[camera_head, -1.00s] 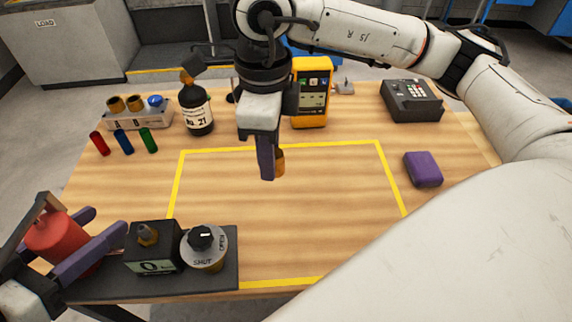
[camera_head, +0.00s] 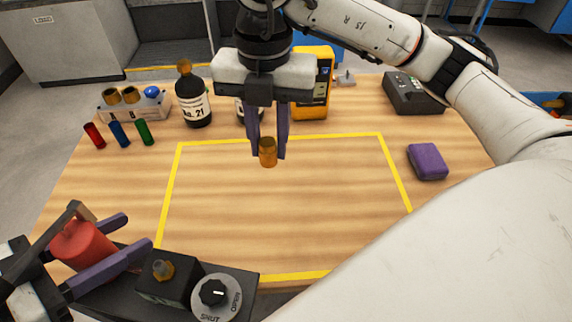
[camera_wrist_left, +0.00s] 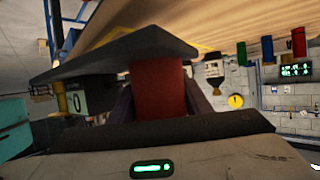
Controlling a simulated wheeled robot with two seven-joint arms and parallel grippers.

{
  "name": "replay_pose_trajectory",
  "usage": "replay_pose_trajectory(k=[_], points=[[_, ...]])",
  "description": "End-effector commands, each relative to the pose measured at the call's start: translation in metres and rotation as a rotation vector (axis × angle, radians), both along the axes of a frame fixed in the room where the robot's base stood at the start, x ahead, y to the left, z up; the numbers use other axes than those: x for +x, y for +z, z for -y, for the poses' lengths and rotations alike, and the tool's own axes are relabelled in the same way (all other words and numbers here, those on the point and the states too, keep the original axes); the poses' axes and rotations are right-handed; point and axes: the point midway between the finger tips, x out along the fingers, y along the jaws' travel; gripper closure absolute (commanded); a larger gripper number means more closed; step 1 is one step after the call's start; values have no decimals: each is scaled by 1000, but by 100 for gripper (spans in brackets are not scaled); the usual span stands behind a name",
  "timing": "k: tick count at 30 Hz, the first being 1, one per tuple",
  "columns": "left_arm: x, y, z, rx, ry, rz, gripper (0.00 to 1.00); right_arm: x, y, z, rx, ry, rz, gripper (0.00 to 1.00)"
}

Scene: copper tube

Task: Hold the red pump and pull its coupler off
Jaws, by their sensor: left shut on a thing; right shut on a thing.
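The red pump (camera_head: 82,246) is at the lower left, on a dark base plate (camera_head: 112,291) with a display box (camera_head: 168,281) and an OPEN/SHUT knob (camera_head: 214,296). My left gripper (camera_head: 137,233) is shut on the red pump, with fingers on both sides. The left wrist view also shows the red pump (camera_wrist_left: 170,92) between the fingers. My right gripper (camera_head: 268,157) points down and is shut on a brass coupler (camera_head: 268,150), above the table's back middle and apart from the pump unit.
A holder (camera_head: 137,108) with two brass pieces and a blue one stands at the back left. Red, blue and green tubes (camera_head: 119,134) lie before it. A dark bottle (camera_head: 193,98), yellow meter (camera_head: 317,95) and purple block (camera_head: 427,161) surround the clear yellow-taped area (camera_head: 270,215).

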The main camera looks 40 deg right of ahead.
Motion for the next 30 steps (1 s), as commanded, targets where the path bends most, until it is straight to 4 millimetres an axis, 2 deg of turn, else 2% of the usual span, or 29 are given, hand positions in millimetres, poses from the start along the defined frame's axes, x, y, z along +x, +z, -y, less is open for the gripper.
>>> replay_pose_trajectory(k=[1, 5, 15, 25, 30], points=[[1, 6, 1, -13, 1, 4, 100, 0, 0, 0, 1, -33, 0, 100], [1, 5, 1, -14, 0, 4, 100, 0, -2, 0, 2, -92, -3, 100], [1, -1, 1, -14, -1, 4, 100, -1, -48, 1, 1, -109, -6, 100], [1, -1, 1, -14, -1, 4, 100, 0, -68, 1, 1, -109, -3, 100], [1, -1, 1, -14, -1, 4, 100, 0, -87, 1, 1, -109, -4, 100]])
